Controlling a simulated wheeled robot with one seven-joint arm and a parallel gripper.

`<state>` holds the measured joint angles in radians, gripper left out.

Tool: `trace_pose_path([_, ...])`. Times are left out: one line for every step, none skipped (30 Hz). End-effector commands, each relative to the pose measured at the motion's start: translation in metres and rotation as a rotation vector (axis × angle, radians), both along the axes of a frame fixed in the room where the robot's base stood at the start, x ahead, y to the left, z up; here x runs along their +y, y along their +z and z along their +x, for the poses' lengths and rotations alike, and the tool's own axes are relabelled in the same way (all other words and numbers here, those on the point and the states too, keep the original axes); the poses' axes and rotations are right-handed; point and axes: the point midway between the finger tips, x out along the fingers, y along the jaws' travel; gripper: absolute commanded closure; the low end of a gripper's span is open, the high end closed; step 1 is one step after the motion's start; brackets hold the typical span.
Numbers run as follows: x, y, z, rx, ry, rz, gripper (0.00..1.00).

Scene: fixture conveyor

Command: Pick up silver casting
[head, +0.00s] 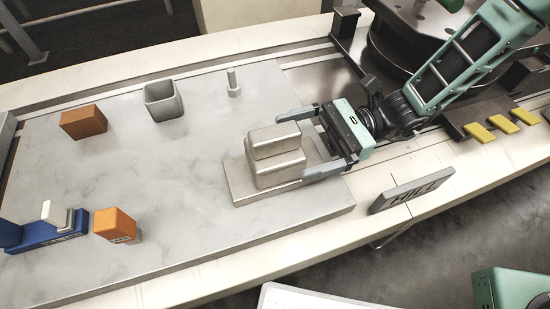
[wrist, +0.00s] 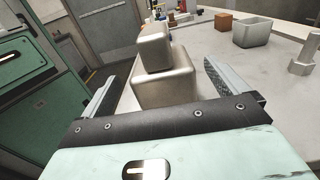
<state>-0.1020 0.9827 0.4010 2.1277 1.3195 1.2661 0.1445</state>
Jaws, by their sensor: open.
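The silver casting (head: 275,154) is a stepped block with a smaller block on top of a larger one. It rests on a flat metal plate (head: 240,184) on the grey slab. My gripper (head: 296,144) is open, its two fingers reaching out on either side of the casting from the right. In the wrist view, the casting (wrist: 165,92) stands between the open fingers (wrist: 160,85), apart from both as far as I can see. The wrist view hides the casting's lower near part behind the gripper body.
On the grey slab (head: 190,220) stand a brown block (head: 84,122), an open grey box (head: 163,102), a bolt-like piece (head: 233,84), an orange box (head: 115,225) and a blue vise-like tool (head: 42,234). A "MILL" sign (head: 411,191) and yellow pieces (head: 502,125) are at right. The slab's middle is clear.

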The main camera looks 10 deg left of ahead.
Motion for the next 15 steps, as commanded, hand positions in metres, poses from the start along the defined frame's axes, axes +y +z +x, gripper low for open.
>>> trace_pose_path([0.005,0.000,-0.003,0.001,0.003,-0.001,0.02])
trace_pose_path([0.008,-0.001,-0.005,0.002,0.002,-0.001,0.02])
trace_pose_path([0.012,-0.001,-0.008,0.001,0.004,-0.002,0.02])
trace_pose_path([0.017,-0.002,-0.010,0.001,0.004,-0.002,0.02])
trace_pose_path([0.021,-0.002,-0.012,0.001,0.004,-0.002,0.02])
trace_pose_path([0.026,-0.003,-0.016,0.000,0.005,-0.002,0.02])
trace_pose_path([0.030,-0.003,-0.017,0.000,0.003,-0.002,0.02])
trace_pose_path([0.034,-0.003,-0.020,0.000,0.004,-0.002,0.02])
trace_pose_path([0.038,-0.003,-0.022,0.000,0.002,-0.001,0.02])
trace_pose_path([0.040,-0.003,-0.023,0.000,0.002,-0.001,0.02])
trace_pose_path([0.042,-0.003,-0.024,0.000,0.002,-0.001,0.02])
trace_pose_path([0.044,-0.003,-0.026,0.000,0.001,-0.001,0.02])
trace_pose_path([0.045,-0.003,-0.026,0.000,0.001,-0.001,0.02])
trace_pose_path([0.045,-0.003,-0.026,0.000,0.000,-0.001,0.02])
trace_pose_path([0.046,-0.003,-0.026,0.000,-0.001,-0.001,0.02])
